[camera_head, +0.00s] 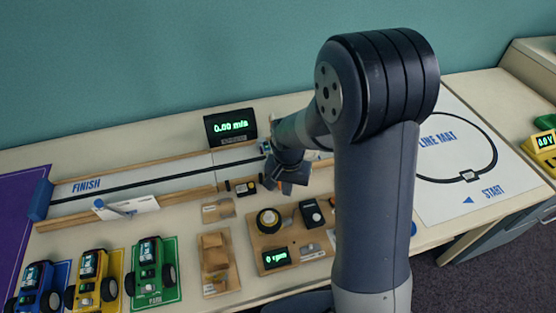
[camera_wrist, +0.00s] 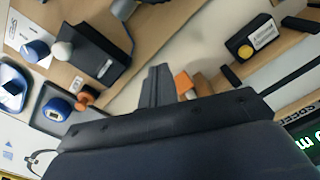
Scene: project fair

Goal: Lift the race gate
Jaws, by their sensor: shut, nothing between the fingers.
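My gripper (camera_head: 272,184) is over the right part of the track, beside its near wooden rail. In the wrist view its dark fingers (camera_wrist: 159,86) are together with nothing held. An orange block (camera_wrist: 185,84) shows right beside the fingertips. It may be part of the race gate, but I cannot tell. The track (camera_head: 150,181) is a pale lane with a black centre line, wooden rails and a FINISH label. My arm hides its right end in the head view.
A speed display (camera_head: 230,127) stands behind the track. A small black box with a yellow button (camera_wrist: 252,42) is near the fingers. A wooden control board (camera_head: 284,240) is in front. Blue, yellow and green cars (camera_head: 148,267) stand at left. A line mat (camera_head: 448,190) lies at right.

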